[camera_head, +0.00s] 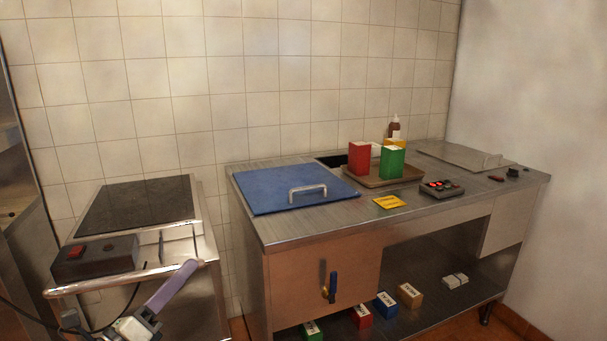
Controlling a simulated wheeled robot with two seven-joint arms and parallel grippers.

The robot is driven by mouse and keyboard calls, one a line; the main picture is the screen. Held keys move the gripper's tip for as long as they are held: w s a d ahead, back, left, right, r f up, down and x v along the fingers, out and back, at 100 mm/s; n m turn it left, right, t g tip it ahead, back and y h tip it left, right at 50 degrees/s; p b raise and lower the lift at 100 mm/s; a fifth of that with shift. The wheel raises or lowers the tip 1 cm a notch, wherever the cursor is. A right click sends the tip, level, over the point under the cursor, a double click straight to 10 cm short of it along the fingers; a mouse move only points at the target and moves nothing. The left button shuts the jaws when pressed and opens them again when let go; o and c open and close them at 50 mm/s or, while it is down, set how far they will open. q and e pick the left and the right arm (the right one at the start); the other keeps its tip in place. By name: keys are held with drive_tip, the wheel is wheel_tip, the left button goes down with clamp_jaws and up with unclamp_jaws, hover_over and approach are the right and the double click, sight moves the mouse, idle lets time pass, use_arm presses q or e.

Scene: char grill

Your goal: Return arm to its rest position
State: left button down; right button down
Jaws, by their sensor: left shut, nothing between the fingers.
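My left gripper (190,270) is at the lower left of the head view, at the end of my pale arm link. Its fingers are shut and empty. In the picture the fingertips overlap the front rail (120,281) of the steel grill unit; I cannot tell whether they touch it. The grill (138,205) has a dark flat top. A black control box (97,259) with a red switch sits at its front left. My right gripper is not in view.
A steel counter (300,229) stands to the right with a blue lid (275,193), a brown tray (400,178) holding red and green boxes, a yellow packet (389,202) and a keypad device (440,188). Small boxes sit on its lower shelf. A narrow gap separates grill and counter.

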use_arm(q)
drive_tip(key=s+d+f+n+g+y, duration=0.1)
drive_tip(key=s+f+n+y, duration=0.1)
drive_tip(key=s+f+n, duration=0.4)
drive_tip(key=s+d+f+n+g+y+b, duration=0.1)
drive_tip(key=s+f+n+g+y, duration=0.15)
drive_tip(key=f+n, duration=0.6)
drive_tip(key=s+d+f+n+g+y, duration=0.1)
drive_tip(key=s+f+n+y, duration=0.1)
drive_tip(key=s+f+n, duration=0.55)
drive_tip(key=s+d+f+n+g, duration=0.2)
drive_tip(key=s+f+n, duration=0.2)
drive_tip(key=s+f, duration=0.3)
drive_tip(key=s+d+f+n+g+b, duration=0.1)
drive_tip(key=s+d+f+n+g, duration=0.1)
drive_tip(key=s+f+n, duration=0.3)
drive_tip(key=s+f+g, duration=0.1)
drive_tip(key=s+f, duration=0.1)
drive_tip(key=shift+s+d+g, duration=0.15)
drive_tip(key=shift+s+g, duration=0.2)
drive_tip(key=shift+s, duration=0.05)
drive_tip(key=shift+y, duration=0.25)
